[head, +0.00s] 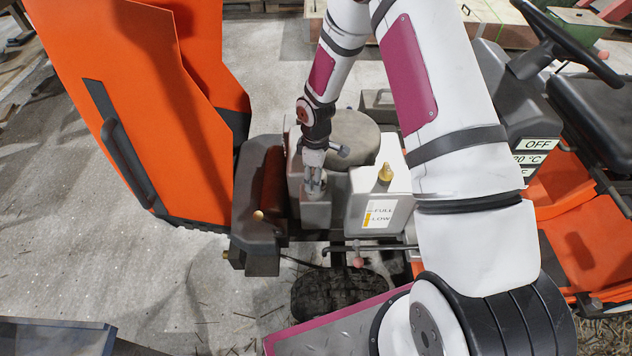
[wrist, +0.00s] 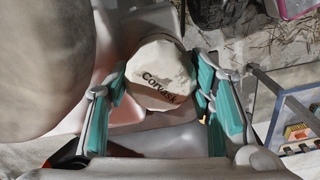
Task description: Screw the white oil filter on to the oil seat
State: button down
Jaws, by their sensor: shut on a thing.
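The white oil filter (wrist: 160,72) shows in the wrist view, with dark lettering on its pale end face. My gripper (wrist: 162,88) has its teal-padded fingers on both sides of it and is shut on it. In the head view my gripper (head: 315,182) points down into the engine bay, among the grey engine parts left of the white tank. I cannot make out the filter clearly in the head view. The oil seat is not visible in either view, so I cannot tell whether the filter touches it.
The white tank (head: 381,200) with a brass cap and FULL/LOW label stands close right of my gripper. A large round grey part (head: 355,132) is behind. The raised orange hood (head: 150,90) stands left. A bin (wrist: 302,128) of small items is right in the wrist view.

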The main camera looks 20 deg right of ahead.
jog(key=m, duration=0.4)
jog(key=shift+m, duration=0.4)
jog(key=c, duration=0.7)
grip_release()
notch_tip(320, 180, up, 12)
jog(key=shift+r, duration=0.1)
